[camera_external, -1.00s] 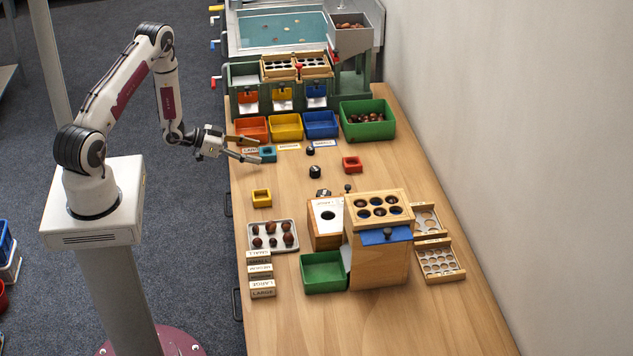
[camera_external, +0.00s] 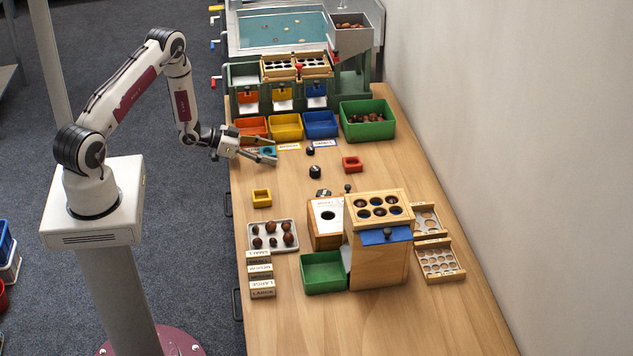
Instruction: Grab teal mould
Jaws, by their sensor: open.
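The teal mould (camera_external: 268,151) is a small square block with an opening, lying on the table near its left edge, in front of the orange and yellow bins. My gripper (camera_external: 274,150) is open, its two fingers pointing right. The fingers overlap the mould in this view and hide part of it. I cannot tell whether they touch it or are above it.
Orange (camera_external: 252,128), yellow (camera_external: 286,126) and blue (camera_external: 321,124) bins stand just behind, with label cards before them. Small black pieces (camera_external: 311,151) and a red mould (camera_external: 352,164) lie to the right. A yellow mould (camera_external: 262,198) lies nearer. Table between is clear.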

